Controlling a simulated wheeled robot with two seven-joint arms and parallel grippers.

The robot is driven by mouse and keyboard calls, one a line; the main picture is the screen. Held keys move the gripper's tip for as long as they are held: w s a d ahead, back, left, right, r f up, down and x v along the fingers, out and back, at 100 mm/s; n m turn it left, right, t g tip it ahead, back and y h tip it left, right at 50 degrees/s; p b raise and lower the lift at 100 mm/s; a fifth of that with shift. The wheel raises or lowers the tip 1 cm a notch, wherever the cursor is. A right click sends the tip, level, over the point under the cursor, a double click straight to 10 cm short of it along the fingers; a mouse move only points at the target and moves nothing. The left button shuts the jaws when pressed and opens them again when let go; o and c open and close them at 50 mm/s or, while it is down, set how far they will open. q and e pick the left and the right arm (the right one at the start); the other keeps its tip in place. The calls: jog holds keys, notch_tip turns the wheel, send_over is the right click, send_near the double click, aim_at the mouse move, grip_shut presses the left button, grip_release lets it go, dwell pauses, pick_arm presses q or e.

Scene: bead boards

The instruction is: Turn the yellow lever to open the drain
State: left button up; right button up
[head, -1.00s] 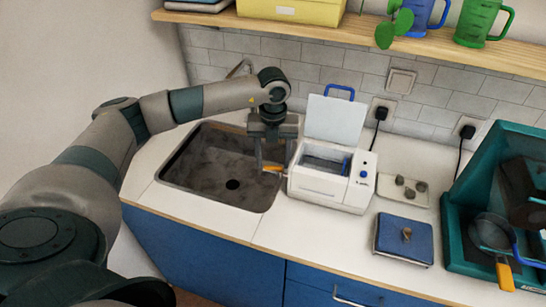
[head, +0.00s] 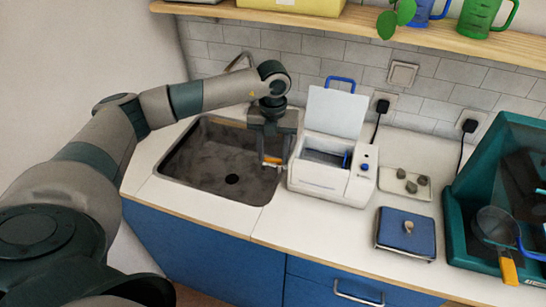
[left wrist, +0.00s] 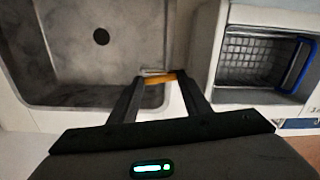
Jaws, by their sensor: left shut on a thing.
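The yellow lever (head: 272,160) sticks out from the left side of the white machine, over the right edge of the sink. My left gripper (head: 272,164) reaches down from above and is shut on the lever. In the left wrist view the lever (left wrist: 160,78) lies crosswise between the two fingertips (left wrist: 157,77). The white machine (head: 318,181) stands on the counter with its lid (head: 335,112) raised and a basket with a blue handle inside. The spout is hidden behind my gripper. My right gripper does not show.
The sink (head: 215,160) with a dark drain hole lies left of the machine. A tray (head: 388,184) with several stones, a blue scale (head: 405,234) and a teal rack (head: 460,225) stand to the right. A shelf (head: 360,24) runs above.

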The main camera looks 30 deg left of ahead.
pick_arm(q)
jog(key=shift+w+f+m+b, duration=0.15)
jog(key=shift+f+m+b, duration=0.1)
jog(key=shift+m+b, duration=0.5)
jog(key=shift+a+r+m+b, duration=0.1)
jog(key=shift+r+m+b, duration=0.15)
jog(key=shift+b, duration=0.25)
jog(key=o, duration=0.8)
jog(key=shift+r, duration=0.1)
